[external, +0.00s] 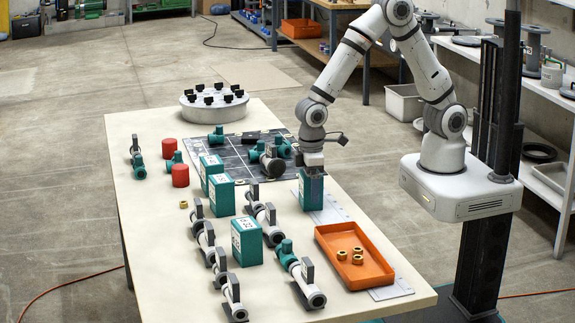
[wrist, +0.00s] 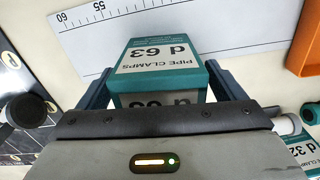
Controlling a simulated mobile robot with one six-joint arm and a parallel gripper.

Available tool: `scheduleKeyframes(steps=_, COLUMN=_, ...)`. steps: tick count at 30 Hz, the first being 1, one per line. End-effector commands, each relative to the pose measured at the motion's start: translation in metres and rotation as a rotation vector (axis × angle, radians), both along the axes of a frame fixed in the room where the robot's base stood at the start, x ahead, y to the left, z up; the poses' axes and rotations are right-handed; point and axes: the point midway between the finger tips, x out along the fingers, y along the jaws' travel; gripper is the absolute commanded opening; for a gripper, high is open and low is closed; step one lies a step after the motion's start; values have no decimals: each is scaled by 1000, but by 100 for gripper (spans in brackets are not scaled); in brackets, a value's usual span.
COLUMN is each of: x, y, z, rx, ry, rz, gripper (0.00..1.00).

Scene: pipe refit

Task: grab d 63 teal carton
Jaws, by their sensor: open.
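The teal carton (wrist: 160,56) in the wrist view has a white label reading "PIPE CLAMPS d 63". It stands between the two fingers of my gripper (wrist: 158,80), one finger on each side. My gripper is open, and whether the fingers touch the carton I cannot tell. In the external view the same teal carton (external: 311,192) stands on the table beneath my gripper (external: 312,172), which comes down from above. Its upper part is partly hidden by the gripper.
Other teal cartons stand on the table (external: 150,240), including one (external: 246,241) near the pipe fittings. An orange tray (external: 372,278) holding brass rings lies to the right. A white ruler (external: 332,214) and a dark grid mat (external: 232,165) lie close by.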

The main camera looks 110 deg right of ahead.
Motion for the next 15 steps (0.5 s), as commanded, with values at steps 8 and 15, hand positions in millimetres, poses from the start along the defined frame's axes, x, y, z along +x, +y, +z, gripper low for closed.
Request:
scheduleKeyframes(steps=8, x=0, y=0, z=-4, rx=0, ry=-2, rz=0, gripper=89)
scheduleKeyframes(steps=15, x=0, y=0, z=-4, rx=0, ry=-1, rz=0, gripper=70)
